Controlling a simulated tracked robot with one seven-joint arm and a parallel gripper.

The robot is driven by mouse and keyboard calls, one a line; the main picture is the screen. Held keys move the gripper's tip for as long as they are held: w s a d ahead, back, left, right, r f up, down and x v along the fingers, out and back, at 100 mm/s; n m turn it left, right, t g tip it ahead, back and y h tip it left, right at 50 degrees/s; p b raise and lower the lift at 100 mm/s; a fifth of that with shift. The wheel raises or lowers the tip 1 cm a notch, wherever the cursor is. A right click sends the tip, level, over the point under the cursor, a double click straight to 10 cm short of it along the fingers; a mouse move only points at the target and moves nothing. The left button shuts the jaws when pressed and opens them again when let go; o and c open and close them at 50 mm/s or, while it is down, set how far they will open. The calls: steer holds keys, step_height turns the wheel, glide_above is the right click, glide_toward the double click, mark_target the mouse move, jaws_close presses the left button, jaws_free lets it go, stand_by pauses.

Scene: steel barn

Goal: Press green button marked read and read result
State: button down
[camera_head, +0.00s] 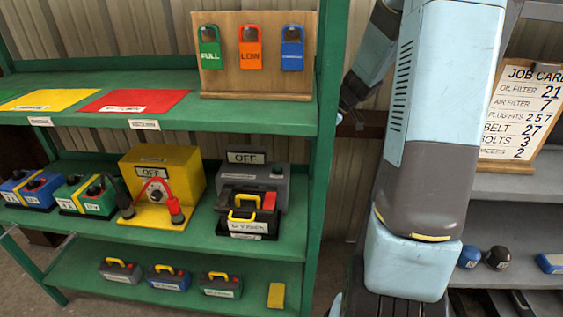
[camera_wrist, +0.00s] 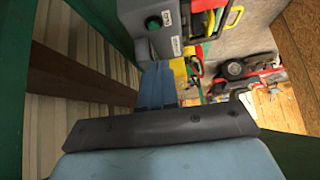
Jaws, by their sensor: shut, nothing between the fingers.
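A grey tester (camera_head: 277,185) with a dark display reading OFF stands on the green rack's middle shelf. A dark battery (camera_head: 240,208) with a yellow handle sits at its front. In the wrist view the tester's grey side (camera_wrist: 135,12) carries a round green button (camera_wrist: 153,23) beside a small white label, too small to read. A second label and a dark round part sit below it. My gripper (camera_wrist: 158,70) is shut and empty, its blue fingertips just below the button in the picture. I cannot tell whether they touch the tester. The head view does not clearly show the fingers.
A yellow box (camera_head: 190,170) reading OFF, with red and black clamps, stands left of the tester. Several batteries sit on the lower shelf (camera_head: 180,300). The green rack post (camera_head: 325,130) stands close right of the tester. A job card (camera_head: 520,110) stands at the right.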

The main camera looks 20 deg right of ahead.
steer(key=shift+w+a+f+n+y, duration=0.2)
steer(key=shift+w+f+y, duration=0.15)
steer(key=shift+w, duration=0.2)
steer(key=shift+w+a+f+n+y, duration=0.2)
steer(key=shift+w+f+y, duration=0.15)
steer(key=shift+w, duration=0.2)
